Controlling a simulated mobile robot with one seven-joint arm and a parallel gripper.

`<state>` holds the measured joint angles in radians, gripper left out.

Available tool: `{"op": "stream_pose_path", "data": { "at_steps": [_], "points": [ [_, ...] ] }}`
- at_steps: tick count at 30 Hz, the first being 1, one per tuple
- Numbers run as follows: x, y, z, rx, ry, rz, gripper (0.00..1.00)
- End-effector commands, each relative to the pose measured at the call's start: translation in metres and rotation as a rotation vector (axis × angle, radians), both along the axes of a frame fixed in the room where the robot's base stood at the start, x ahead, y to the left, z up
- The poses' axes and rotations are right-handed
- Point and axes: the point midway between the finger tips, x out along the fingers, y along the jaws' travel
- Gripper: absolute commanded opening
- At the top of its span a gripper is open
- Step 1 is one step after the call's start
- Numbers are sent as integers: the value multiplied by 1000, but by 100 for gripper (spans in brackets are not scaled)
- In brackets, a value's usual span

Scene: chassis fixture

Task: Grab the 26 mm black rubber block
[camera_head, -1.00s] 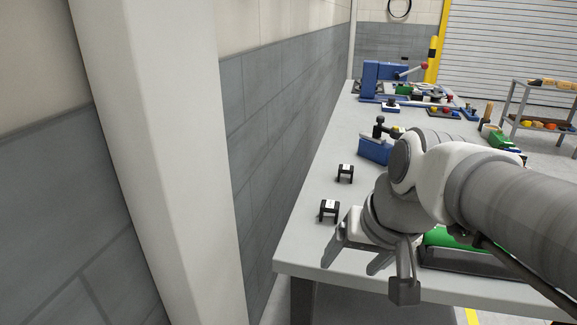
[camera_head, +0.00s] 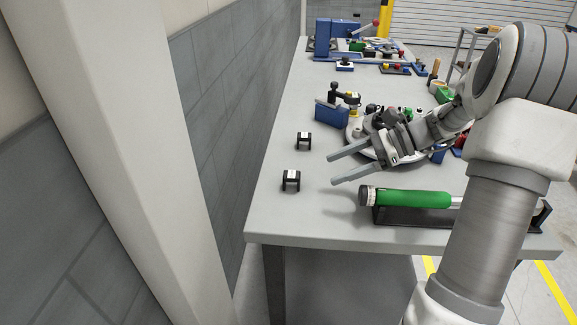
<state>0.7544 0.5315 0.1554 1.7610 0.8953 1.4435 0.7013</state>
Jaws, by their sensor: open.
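Two small black blocks with white labels stand on the grey bench near its left edge: a nearer one (camera_head: 291,181) and a farther one (camera_head: 303,141). The labels are too small to read, so I cannot tell which is 26 mm or whether either is the rubber block. My gripper (camera_head: 331,170) is open and empty. Its two long grey fingers point left, with their tips to the right of the blocks and apart from them.
A green cylinder (camera_head: 413,198) lies on a black stand near the front edge of the bench (camera_head: 330,228). A round grey tray (camera_head: 356,134) with small parts is partly hidden behind my gripper. A blue fixture (camera_head: 331,114) stands behind the blocks. The wall runs along the left.

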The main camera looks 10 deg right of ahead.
Motion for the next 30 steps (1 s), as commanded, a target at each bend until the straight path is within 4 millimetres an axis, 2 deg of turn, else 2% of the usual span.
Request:
{"op": "stream_pose_path", "data": {
  "at_steps": [3, 6, 9, 11, 24, 30],
  "points": [
    [5, -17, 0, 91, 43, -61, 78],
    [7, -23, 0, 130, 62, -84, 78],
    [9, -20, -3, 145, 69, -91, 78],
    [11, -13, -6, 147, 70, -89, 78],
    [35, 67, -42, 143, 69, -89, 78],
    [40, 83, -47, 142, 69, -90, 78]
  ]
}}
